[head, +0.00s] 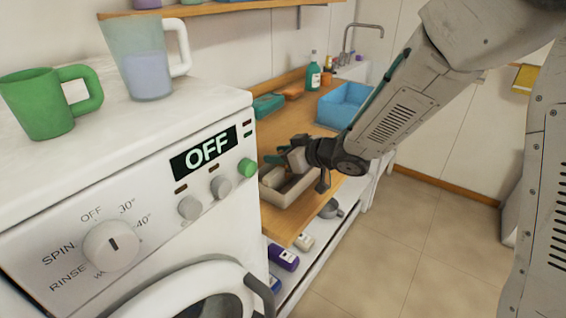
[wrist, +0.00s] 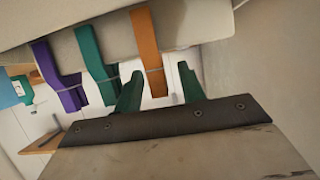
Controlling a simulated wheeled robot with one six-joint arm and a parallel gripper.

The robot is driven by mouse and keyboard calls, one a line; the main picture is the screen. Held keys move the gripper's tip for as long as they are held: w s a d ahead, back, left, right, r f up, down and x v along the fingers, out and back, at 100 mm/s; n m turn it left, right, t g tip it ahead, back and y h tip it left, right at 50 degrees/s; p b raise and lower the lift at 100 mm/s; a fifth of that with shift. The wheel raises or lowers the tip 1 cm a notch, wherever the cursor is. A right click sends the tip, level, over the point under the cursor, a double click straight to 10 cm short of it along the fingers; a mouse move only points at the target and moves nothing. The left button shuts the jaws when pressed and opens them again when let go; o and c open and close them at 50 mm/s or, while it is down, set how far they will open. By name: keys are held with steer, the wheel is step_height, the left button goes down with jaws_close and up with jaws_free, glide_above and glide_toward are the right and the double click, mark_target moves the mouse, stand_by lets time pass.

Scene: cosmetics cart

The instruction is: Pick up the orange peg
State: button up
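The orange peg (wrist: 148,45) hangs clipped over a beige rim or edge (wrist: 210,22) in the wrist view. A teal peg (wrist: 95,62) and a purple peg (wrist: 56,75) hang to its left on the same edge. My gripper (wrist: 160,75) has two dark green fingers that stand apart. The lower end of the orange peg shows between them; I cannot tell whether either finger touches it. In the head view my gripper (head: 285,157) is over a beige bin (head: 284,198) on the wooden counter. The pegs cannot be made out there.
A white washing machine (head: 205,115) stands at the left with a green mug (head: 38,105) and a clear jug (head: 140,62) on top. A blue basin (head: 346,103) and a teal bottle (head: 313,77) are farther back. The tiled floor (head: 400,215) is clear.

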steer(key=shift+w+a+f, duration=0.15)
steer(key=shift+w+a, duration=0.05)
steer(key=shift+a, duration=0.15)
jaws_close()
